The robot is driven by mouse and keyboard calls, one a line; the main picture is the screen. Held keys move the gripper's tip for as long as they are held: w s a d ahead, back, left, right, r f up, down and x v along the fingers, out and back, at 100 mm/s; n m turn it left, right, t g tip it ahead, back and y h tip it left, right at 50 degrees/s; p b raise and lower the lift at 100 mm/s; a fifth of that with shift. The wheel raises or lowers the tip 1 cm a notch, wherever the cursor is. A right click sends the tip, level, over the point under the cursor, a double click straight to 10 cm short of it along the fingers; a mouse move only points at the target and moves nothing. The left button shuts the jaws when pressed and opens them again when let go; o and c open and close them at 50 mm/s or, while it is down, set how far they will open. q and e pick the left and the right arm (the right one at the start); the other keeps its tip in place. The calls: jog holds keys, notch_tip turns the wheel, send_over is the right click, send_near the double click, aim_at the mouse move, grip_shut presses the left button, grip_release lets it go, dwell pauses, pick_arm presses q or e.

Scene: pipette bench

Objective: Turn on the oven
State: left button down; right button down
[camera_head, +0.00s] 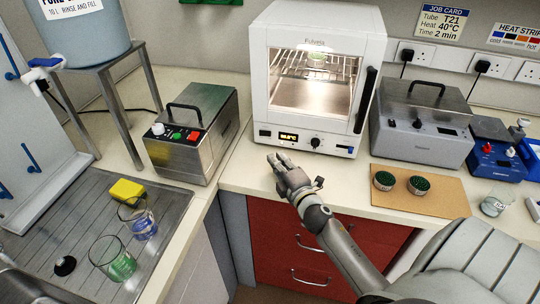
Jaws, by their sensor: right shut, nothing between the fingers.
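The white oven (377,52) stands on the bench at the back centre with its glass door closed. Its chamber is lit, and a small greenish item sits on the upper rack. On the front panel, the display (288,137) glows orange. A black switch (265,132) is left of it and a dark knob (315,142) right of it. My right gripper (279,163) is shut and empty, just in front of and below the panel, apart from it. My left gripper is not in view.
A steel box with coloured buttons (203,155) stands left of the oven, a grey lidded unit (421,143) right of it. A cork mat (400,199) holds two dark green-topped round items. Glass beakers (113,260) stand on the drainer at left.

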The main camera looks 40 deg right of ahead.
jog(key=shift+s+a+r+b, duration=0.15)
jog(key=shift+s+b, duration=0.2)
jog(key=shift+s, duration=1.9)
